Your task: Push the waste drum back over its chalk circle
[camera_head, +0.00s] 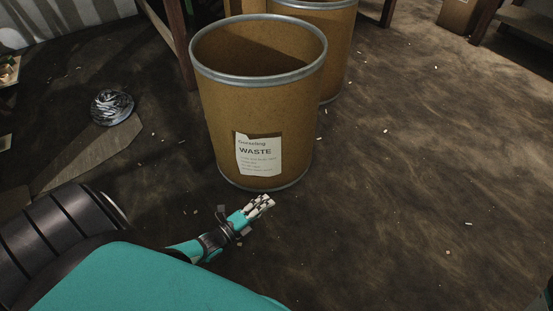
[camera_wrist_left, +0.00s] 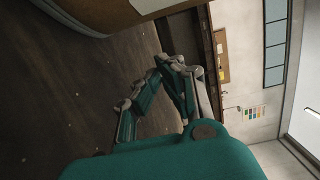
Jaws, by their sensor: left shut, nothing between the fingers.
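The waste drum (camera_head: 257,100) is an open brown fibre drum with a metal rim and a white label reading "WASTE". It stands upright on the dark floor, and its near edge also shows at the top of the left wrist view (camera_wrist_left: 105,14). My left gripper (camera_head: 265,202) is shut and empty, in front of the drum's lower near side. It looks close to the drum's base, but I cannot tell whether it touches. It also shows in the left wrist view (camera_wrist_left: 172,62). No chalk circle can be made out on the floor. My right gripper is out of sight.
A second brown drum (camera_head: 336,50) stands right behind the waste drum, partly hidden by it. A wooden table leg (camera_head: 178,45) rises behind on the left. A shiny crumpled lump (camera_head: 112,107) lies at left. The floor to the right (camera_head: 430,160) is mostly clear, with small scraps.

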